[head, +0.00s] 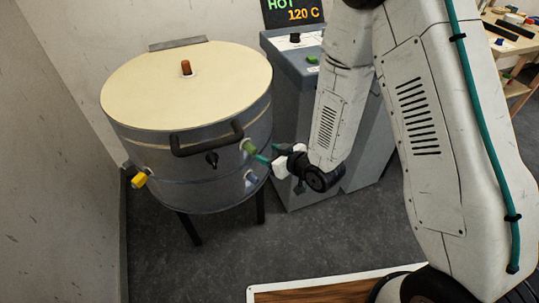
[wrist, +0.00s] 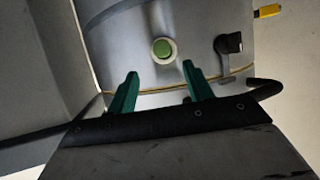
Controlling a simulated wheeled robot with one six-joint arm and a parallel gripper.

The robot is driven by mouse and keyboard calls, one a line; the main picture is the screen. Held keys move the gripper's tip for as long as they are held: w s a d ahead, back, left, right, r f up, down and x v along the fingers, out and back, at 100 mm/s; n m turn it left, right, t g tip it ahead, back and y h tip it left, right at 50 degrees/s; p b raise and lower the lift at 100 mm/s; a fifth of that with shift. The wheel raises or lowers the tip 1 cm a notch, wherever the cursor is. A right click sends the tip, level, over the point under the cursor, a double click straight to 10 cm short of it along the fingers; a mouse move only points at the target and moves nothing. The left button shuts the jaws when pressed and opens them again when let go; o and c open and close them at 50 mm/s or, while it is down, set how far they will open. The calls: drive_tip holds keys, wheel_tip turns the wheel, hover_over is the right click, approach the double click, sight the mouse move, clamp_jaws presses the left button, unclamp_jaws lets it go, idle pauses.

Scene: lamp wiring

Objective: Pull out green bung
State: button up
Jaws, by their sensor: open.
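The green bung (head: 249,146) sticks out of the right side of the round grey kiln (head: 190,185). In the wrist view the green bung (wrist: 163,49) is seen end-on as a disc in a pale ring. My gripper (head: 264,159) has teal fingers and is close to the bung in the head view. In the wrist view my gripper (wrist: 161,68) is open, with its two fingertips apart and the bung showing beyond them, roughly centred between them. Nothing is held. I cannot tell whether a fingertip touches the bung.
A yellow bung (head: 139,180) is on the kiln's left side, and a black latch (head: 212,159) sits below the black handle (head: 207,139). A brown plug (head: 186,67) stands on the cream lid. A grey control cabinet (head: 295,70) reading HOT 120 C stands behind right.

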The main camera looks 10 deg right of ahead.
sight(255, 150)
drive_tip(key=x, duration=0.8)
drive_tip(key=shift+s+a+f, duration=0.1)
drive_tip(key=shift+s+a, duration=0.05)
clamp_jaws()
drive_tip(key=shift+s+d, duration=0.4)
drive_tip(key=shift+s, duration=0.1)
idle(0.6)
drive_tip(key=s+d, duration=0.6)
drive_tip(key=s, duration=0.1)
drive_tip(key=shift+s, duration=0.35)
idle(1.2)
